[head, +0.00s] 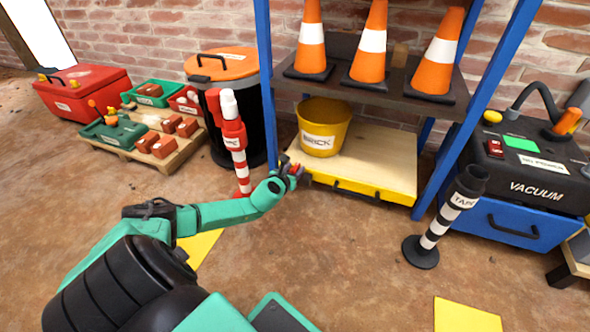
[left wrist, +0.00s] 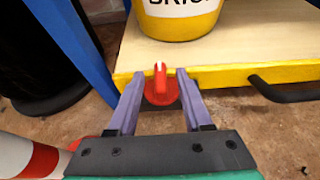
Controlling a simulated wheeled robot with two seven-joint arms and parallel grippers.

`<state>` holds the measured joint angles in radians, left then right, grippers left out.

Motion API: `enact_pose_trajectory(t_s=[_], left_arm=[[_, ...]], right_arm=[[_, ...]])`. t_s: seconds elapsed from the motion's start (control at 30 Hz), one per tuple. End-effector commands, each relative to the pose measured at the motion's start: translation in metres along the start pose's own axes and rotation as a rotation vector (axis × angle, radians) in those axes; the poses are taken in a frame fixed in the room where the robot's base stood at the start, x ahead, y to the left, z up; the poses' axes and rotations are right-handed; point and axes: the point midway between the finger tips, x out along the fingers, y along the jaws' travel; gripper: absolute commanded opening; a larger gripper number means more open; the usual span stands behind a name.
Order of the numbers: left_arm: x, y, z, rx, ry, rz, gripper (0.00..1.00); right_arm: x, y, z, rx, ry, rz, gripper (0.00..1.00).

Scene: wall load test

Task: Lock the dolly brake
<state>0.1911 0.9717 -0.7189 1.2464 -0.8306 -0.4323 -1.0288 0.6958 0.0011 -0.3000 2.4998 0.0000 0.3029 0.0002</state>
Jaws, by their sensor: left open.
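The dolly (head: 375,162) is a low wooden platform with a yellow front edge and a black handle, standing under the blue-framed shelf. It also shows in the left wrist view (left wrist: 225,76). A red brake knob (left wrist: 159,90) with a raised fin is at the dolly's front left corner. My left gripper (head: 290,171) reaches that corner. In the left wrist view its two purple fingers (left wrist: 161,78) are open, one on each side of the knob. I cannot tell whether they touch it. In the head view the gripper largely hides the knob. My right gripper is not in view.
A yellow bucket (head: 324,127) labelled BRICK stands on the dolly. A red-and-white post (head: 236,140) and a black bin (head: 230,110) are left of the gripper. A striped tape post (head: 436,232) stands right, before the vacuum (head: 530,165). The front floor is mostly clear.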

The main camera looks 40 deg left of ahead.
Motion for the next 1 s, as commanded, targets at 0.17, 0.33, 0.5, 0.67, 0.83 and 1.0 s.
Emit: enact_pose_trajectory(t_s=[0.17,0.33,0.5,0.67,0.83,1.0], left_arm=[[0.005,0.0,0.001,0.001,0.001,-0.001,0.5],[0.005,0.0,0.001,0.0,0.001,-0.001,0.31],[0.005,0.0,0.001,0.0,0.001,-0.001,0.0],[0.005,0.0,0.001,-0.002,0.0,0.003,0.0],[0.004,0.0,0.004,-0.017,-0.001,0.032,0.0],[0.004,-0.002,0.007,-0.048,-0.001,0.102,0.0]], right_arm=[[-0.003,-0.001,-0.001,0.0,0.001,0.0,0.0],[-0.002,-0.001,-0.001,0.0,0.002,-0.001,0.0],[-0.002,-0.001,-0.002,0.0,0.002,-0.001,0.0],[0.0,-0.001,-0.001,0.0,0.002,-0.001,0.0],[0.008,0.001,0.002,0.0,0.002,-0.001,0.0],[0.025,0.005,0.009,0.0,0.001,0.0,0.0]])
